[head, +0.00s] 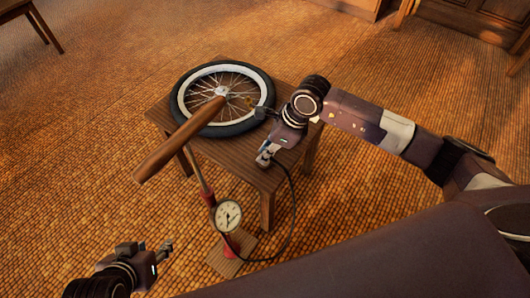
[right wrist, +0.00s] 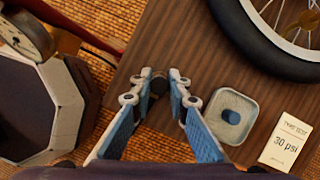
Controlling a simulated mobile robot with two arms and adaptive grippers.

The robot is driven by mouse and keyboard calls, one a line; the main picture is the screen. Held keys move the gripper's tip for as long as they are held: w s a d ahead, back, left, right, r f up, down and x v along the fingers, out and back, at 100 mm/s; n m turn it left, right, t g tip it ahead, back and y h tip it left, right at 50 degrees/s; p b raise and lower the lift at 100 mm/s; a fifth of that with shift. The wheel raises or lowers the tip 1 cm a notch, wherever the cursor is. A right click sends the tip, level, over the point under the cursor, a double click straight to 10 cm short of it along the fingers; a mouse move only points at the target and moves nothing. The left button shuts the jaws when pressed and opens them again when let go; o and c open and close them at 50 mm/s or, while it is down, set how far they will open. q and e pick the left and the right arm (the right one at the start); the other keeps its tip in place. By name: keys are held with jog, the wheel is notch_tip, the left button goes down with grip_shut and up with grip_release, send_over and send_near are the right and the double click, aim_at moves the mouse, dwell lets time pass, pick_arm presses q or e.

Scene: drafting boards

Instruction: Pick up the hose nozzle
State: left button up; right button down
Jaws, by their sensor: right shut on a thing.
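The hose nozzle (right wrist: 158,84) is a small dark piece between the fingertips of my right gripper (right wrist: 160,88), mostly hidden by them. The right gripper also shows in the head view (head: 266,157), low over the near right part of the small wooden table (head: 244,166). A black hose (head: 292,205) runs from the gripper down to the floor pump. My left gripper (head: 165,257) is away from the table, at the lower left above the floor; its finger opening is unclear.
A spoked wheel with a black tire (head: 236,128) lies on the table. The pump's wooden handle (head: 170,147) and gauge (head: 228,215) stand at the table's near side. A small grey dish (right wrist: 213,125) with a blue piece and a "30 psi" card (right wrist: 287,142) are beside the right gripper.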

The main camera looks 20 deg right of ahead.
notch_tip(320, 180, up, 3)
jog(key=shift+f+p, duration=0.1)
jog(key=shift+p, duration=0.2)
notch_tip(320, 180, up, 5)
jog(key=shift+w+f+p, duration=0.15)
jog(key=shift+f+p, duration=0.05)
jog(key=shift+p, duration=0.35)
pick_arm(q)
jog(key=shift+s+a+f+g+y+p, duration=0.1)
jog(key=shift+s+a+f+g+p, duration=0.35)
jog(key=shift+s, duration=0.45)
jog(key=shift+s+a+f+g+y+p, duration=0.1)
jog(key=shift+s+f+g+p, duration=0.15)
jog(key=shift+s+g, duration=0.45)
jog(key=shift+s+a+f+g+y+p, duration=0.1)
jog(key=shift+s+a+f+g+p, duration=0.25)
jog(key=shift+s, duration=0.7)
pick_arm(e)
notch_tip(320, 180, up, 12)
jog(key=shift+r, duration=0.15)
